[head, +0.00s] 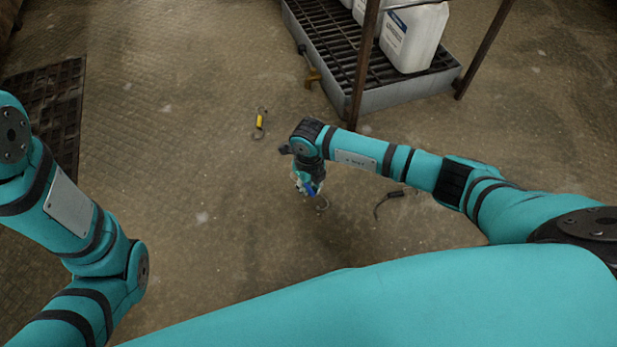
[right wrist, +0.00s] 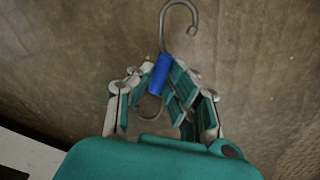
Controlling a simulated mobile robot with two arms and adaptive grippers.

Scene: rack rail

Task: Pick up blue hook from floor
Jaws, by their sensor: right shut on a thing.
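The blue hook (right wrist: 161,73) is a grey metal S-shaped hook with a blue sleeve around its middle. My right gripper (right wrist: 162,85) is shut on the blue sleeve. In the right wrist view one curved end of the hook sticks out past the fingertips and the other curl lies between the fingers. In the head view the right gripper (head: 308,187) points down, with the blue sleeve (head: 310,190) showing at its tip. I cannot tell whether the hook touches the floor. My left arm is at the left, and its gripper is out of view.
A yellow hook (head: 260,121) lies on the floor beyond my right gripper. A black hook (head: 394,194) lies to its right, partly near my arm. A grated spill pallet (head: 400,97) with white jugs (head: 413,36) and rack posts stands at the back. A dark floor grate (head: 62,95) is at the left.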

